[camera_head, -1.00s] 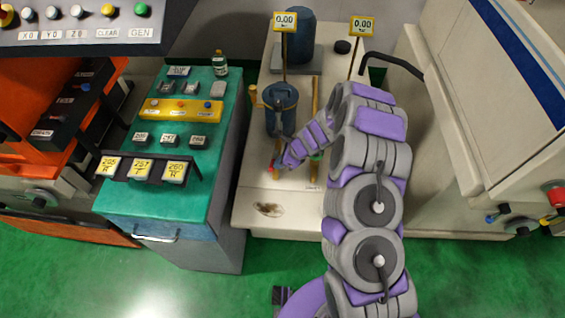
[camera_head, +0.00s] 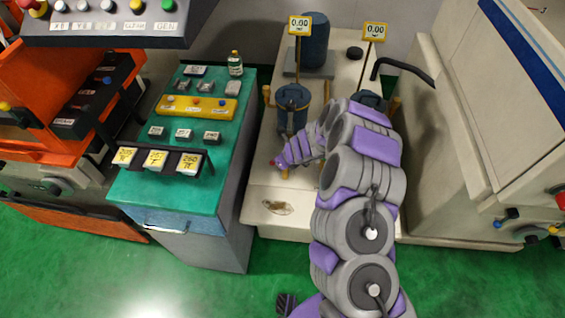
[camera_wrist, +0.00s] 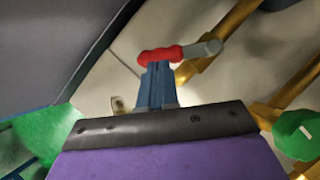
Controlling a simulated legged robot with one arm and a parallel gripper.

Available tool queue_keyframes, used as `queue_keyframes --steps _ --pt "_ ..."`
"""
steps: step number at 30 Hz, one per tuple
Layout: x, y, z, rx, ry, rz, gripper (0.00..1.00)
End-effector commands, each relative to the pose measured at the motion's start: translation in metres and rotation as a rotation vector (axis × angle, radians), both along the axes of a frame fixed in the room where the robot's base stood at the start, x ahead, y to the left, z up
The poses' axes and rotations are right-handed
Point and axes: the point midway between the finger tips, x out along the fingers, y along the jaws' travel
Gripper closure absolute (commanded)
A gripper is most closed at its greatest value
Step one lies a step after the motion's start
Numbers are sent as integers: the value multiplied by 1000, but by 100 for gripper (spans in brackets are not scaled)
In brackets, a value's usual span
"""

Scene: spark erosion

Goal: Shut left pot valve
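The left pot (camera_head: 292,108) is a blue cylinder on the pale machine table, with a brass pipe (camera_wrist: 230,42) running down from it. The left pot valve's lever shows in the wrist view as a red sleeve (camera_wrist: 160,54) with a grey end (camera_wrist: 203,48) over the pipe. The lever lies across the pipe, its red part reaching left. My gripper (camera_wrist: 157,68) has its blue fingers side by side with no clear gap. Their tips are at the red sleeve, touching or nearly so. In the head view my gripper (camera_head: 279,162) is low, just left of the pipe.
The right pot (camera_head: 369,99) is partly hidden by my arm. A green round part (camera_wrist: 295,134) sits by a second brass pipe in the wrist view. A green control cabinet (camera_head: 170,190) stands left. A pale machine cabinet (camera_head: 440,150) stands right.

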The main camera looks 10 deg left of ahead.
Motion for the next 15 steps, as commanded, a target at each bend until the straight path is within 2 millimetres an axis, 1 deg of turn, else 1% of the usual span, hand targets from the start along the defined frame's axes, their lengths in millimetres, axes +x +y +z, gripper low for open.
queue_keyframes --steps 1,7,15 --pt "0 1 -3 -3 1 2 100" --pt "0 6 -2 -1 2 -1 100" --pt "1 13 -1 3 2 -142 100"
